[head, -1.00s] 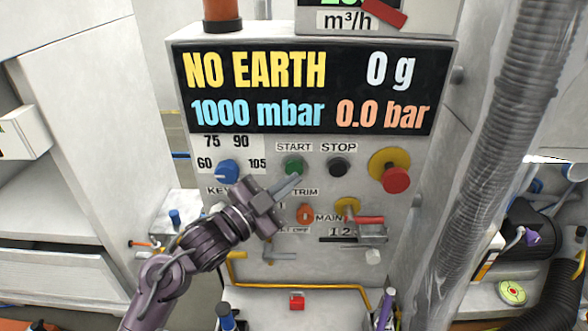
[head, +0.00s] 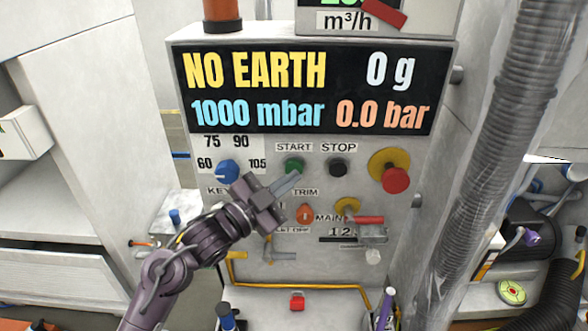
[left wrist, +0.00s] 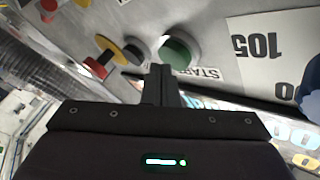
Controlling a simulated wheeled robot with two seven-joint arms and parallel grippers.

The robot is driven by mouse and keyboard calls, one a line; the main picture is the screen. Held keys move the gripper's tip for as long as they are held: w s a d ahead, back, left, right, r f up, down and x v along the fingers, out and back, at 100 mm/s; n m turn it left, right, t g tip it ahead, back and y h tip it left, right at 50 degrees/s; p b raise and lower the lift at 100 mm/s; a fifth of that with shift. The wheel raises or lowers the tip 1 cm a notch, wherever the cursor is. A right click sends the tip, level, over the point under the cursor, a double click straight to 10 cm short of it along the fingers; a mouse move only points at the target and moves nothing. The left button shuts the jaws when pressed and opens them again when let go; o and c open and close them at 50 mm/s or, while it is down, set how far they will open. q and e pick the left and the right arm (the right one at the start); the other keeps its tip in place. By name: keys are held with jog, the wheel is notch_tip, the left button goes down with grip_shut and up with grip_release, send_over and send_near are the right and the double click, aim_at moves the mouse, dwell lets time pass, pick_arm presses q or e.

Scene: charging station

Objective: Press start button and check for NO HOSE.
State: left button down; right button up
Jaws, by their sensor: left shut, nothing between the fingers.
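The green start button (head: 294,167) sits on the grey panel under a START label. The display (head: 305,92) above it reads NO EARTH, 0 g, 1000 mbar and 0.0 bar. My left gripper (head: 290,180) is shut and empty, its tips just below the green button in the head view. In the left wrist view the shut fingers (left wrist: 161,78) point at the panel close to the green button (left wrist: 179,50). I cannot tell whether they touch it. My right gripper is not in view.
A black stop button (head: 338,167) and a red emergency button on a yellow base (head: 396,179) are to the right. A blue knob (head: 227,172) is to the left. An orange knob (head: 305,213) and a red-handled lever (head: 366,220) are below. A ribbed grey hose (head: 490,170) hangs at right.

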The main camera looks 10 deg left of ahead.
pick_arm(q)
jog(key=shift+w+a, duration=0.1)
jog(key=shift+w, duration=0.4)
dwell(0.4)
jog(key=shift+s, duration=0.9)
jog(key=shift+d, duration=0.2)
jog(key=s, duration=0.2)
jog(key=s+d, duration=0.1)
jog(key=s, duration=0.1)
jog(key=shift+s, duration=0.4)
jog(key=shift+a+f, duration=0.1)
dwell(0.3)
